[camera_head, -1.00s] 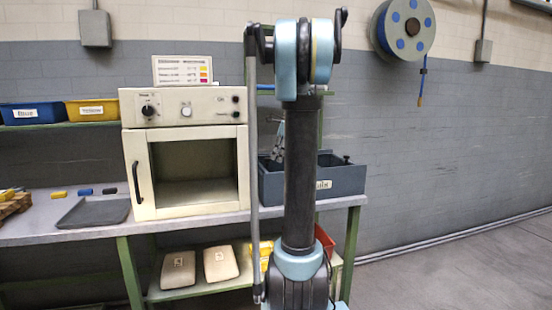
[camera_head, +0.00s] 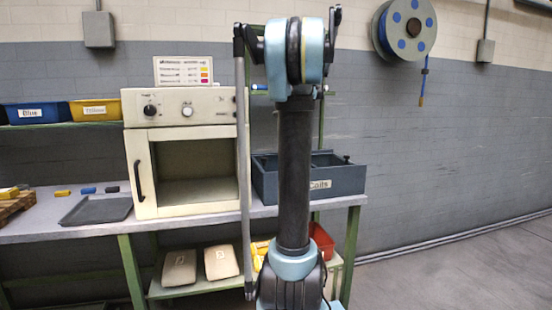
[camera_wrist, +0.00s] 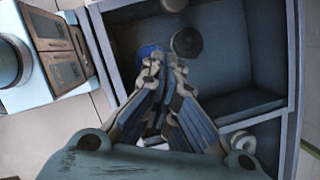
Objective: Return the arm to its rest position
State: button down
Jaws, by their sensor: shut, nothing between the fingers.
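My gripper (camera_wrist: 164,68) shows in the wrist view with its fingertips together and nothing held. It points down over the grey-blue bin (camera_wrist: 288,75), whose walls and divider show. A dark round piece (camera_wrist: 187,41) and a small blue patch (camera_wrist: 149,51) lie just beyond the fingertips; I cannot tell exactly what they are. In the head view my arm stands upright in the middle and hides most of the gripper. The divided bin (camera_head: 338,180) stands on the bench behind the arm, right of the oven.
The cream oven (camera_head: 185,113) has an open-looking front. A dark tray (camera_head: 97,209) lies left of it on the bench (camera_head: 50,226). Blue (camera_head: 36,112) and yellow (camera_head: 96,109) bins sit on the shelf. A hose reel (camera_head: 405,30) hangs on the wall. The floor at right is clear.

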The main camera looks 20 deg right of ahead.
jog(key=v, duration=0.8)
jog(key=s+a+f+n+h, duration=0.1)
jog(key=s+a+f+n, duration=0.55)
jog(key=s, duration=0.25)
jog(key=s+a+f+n+h, duration=0.1)
jog(key=s+a+f+n, duration=0.55)
jog(key=s, duration=0.25)
jog(key=s+a+f+n+h, duration=0.1)
jog(key=s+a+f+n, duration=0.2)
jog(key=s+f+n, duration=0.7)
jog(key=s+f, duration=0.5)
jog(key=f, duration=0.3)
jog(key=shift+f+n+t, duration=0.3)
jog(key=shift+f, duration=0.1)
